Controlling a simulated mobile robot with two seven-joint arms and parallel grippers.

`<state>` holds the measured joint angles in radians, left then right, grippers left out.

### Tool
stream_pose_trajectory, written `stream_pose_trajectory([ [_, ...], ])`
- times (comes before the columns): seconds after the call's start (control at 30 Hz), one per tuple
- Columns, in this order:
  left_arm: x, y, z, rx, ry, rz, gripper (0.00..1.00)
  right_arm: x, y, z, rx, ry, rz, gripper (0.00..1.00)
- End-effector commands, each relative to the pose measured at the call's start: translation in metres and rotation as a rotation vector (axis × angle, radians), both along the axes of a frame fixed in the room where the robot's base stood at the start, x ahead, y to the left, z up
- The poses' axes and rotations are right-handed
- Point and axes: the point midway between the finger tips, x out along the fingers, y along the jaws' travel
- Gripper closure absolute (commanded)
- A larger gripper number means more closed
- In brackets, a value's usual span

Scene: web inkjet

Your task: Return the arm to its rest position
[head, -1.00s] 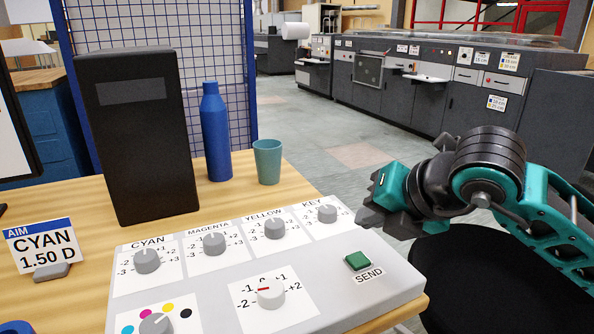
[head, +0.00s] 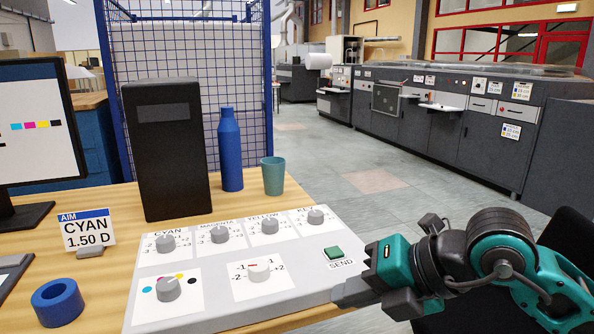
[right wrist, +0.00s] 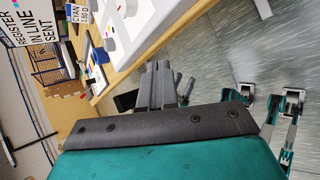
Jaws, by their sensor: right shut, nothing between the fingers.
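My right gripper (head: 350,293) is dark grey with a teal wrist. It is shut and empty, at the right end of the grey control console (head: 215,322), close to its front right corner. In the head view its tips overlap the console edge; I cannot tell whether they touch. The right wrist view shows its closed fingers (right wrist: 155,85) over the floor, beside the table edge and clear of the console (right wrist: 120,35). The green SEND button (head: 334,252) lies left of and beyond the gripper. My left gripper does not show.
The wooden table (head: 100,262) holds a black box (head: 167,150), a blue bottle (head: 230,155), a teal cup (head: 272,176), a CYAN 1.50 D sign (head: 88,230), a blue ring (head: 57,302) and a monitor (head: 35,125). Open floor (head: 400,205) lies beyond the table.

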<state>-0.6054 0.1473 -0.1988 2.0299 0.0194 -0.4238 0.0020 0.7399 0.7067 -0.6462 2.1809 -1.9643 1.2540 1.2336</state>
Motion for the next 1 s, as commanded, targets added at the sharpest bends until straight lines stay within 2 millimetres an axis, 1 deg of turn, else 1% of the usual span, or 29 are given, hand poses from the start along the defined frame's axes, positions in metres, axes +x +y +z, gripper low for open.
stream_pose_trajectory([
  [0.03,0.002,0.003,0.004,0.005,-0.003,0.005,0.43,-0.012,0.016,-0.001,0.095,0.050,0.057,1.00],
  [0.1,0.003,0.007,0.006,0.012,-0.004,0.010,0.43,-0.028,0.036,0.003,0.246,0.106,0.129,1.00],
  [0.17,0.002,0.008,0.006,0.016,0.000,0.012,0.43,-0.040,0.051,0.009,0.400,0.156,0.172,1.00],
  [0.2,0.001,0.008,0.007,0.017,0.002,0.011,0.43,-0.046,0.058,0.017,0.514,0.187,0.186,1.00],
  [0.27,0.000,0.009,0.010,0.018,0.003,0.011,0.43,-0.051,0.065,0.028,0.699,0.234,0.180,1.00],
  [0.33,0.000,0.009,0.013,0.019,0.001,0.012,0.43,-0.048,0.063,0.041,0.915,0.283,0.126,1.00],
  [0.4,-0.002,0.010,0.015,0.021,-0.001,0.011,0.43,-0.037,0.053,0.046,1.118,0.328,0.020,1.00],
  [0.47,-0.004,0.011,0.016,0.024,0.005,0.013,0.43,-0.024,0.038,0.042,1.273,0.364,-0.108,1.00],
  [0.5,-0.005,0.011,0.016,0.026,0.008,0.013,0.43,-0.016,0.026,0.035,1.364,0.389,-0.211,1.00],
  [0.57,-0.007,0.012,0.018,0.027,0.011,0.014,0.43,-0.003,0.005,0.014,1.478,0.430,-0.391,1.00],
  [0.6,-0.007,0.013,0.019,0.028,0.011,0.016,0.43,0.003,-0.010,-0.004,1.537,0.460,-0.524,1.00],
  [0.67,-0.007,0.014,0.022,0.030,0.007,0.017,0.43,0.006,-0.033,-0.040,1.599,0.513,-0.739,1.00],
  [0.7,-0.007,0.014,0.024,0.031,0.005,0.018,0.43,0.003,-0.048,-0.068,1.619,0.552,-0.888,1.00],
  [0.73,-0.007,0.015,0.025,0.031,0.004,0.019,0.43,-0.001,-0.058,-0.088,1.625,0.582,-0.993,1.00],
  [0.77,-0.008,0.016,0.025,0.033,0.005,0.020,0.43,-0.007,-0.066,-0.109,1.624,0.613,-1.094,1.00],
  [0.8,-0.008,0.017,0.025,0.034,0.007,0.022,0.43,-0.017,-0.076,-0.135,1.611,0.653,-1.219,1.00],
  [0.87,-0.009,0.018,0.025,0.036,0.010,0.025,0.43,-0.036,-0.088,-0.170,1.581,0.715,-1.385,1.00],
  [0.9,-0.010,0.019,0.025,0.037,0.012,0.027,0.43,-0.049,-0.093,-0.191,1.556,0.754,-1.478,1.00],
  [1.0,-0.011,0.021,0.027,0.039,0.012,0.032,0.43,-0.082,-0.101,-0.230,1.487,0.841,-1.659,1.00],
])
